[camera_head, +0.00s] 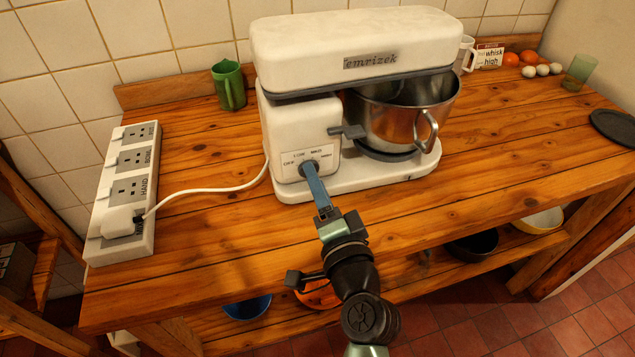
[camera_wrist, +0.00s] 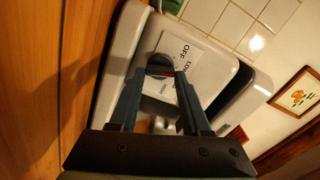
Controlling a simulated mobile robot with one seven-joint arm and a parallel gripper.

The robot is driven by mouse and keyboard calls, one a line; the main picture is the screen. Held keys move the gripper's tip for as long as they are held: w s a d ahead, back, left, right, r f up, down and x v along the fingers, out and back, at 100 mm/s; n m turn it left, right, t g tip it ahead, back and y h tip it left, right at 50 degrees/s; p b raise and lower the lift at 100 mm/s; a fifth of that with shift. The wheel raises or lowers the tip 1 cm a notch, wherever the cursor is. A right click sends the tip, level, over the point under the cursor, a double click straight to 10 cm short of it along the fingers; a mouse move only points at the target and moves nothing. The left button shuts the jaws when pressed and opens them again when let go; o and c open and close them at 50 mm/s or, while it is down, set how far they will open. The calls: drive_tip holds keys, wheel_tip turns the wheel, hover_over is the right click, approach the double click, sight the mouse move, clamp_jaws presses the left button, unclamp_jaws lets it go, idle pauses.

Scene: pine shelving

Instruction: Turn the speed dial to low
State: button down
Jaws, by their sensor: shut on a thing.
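The white stand mixer (camera_head: 290,112) stands on the wooden counter with a steel bowl (camera_head: 405,118) under its head.
A power strip (camera_head: 126,190) lies at the left, with the mixer's white cord (camera_head: 205,190) plugged in. A green mug (camera_head: 228,86) stands behind. A black lever (camera_head: 347,132) sticks out right of the dial. The front right counter (camera_head: 480,190) is clear.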

drive_tip(key=shift+c, duration=1.8)
unclamp_jaws()
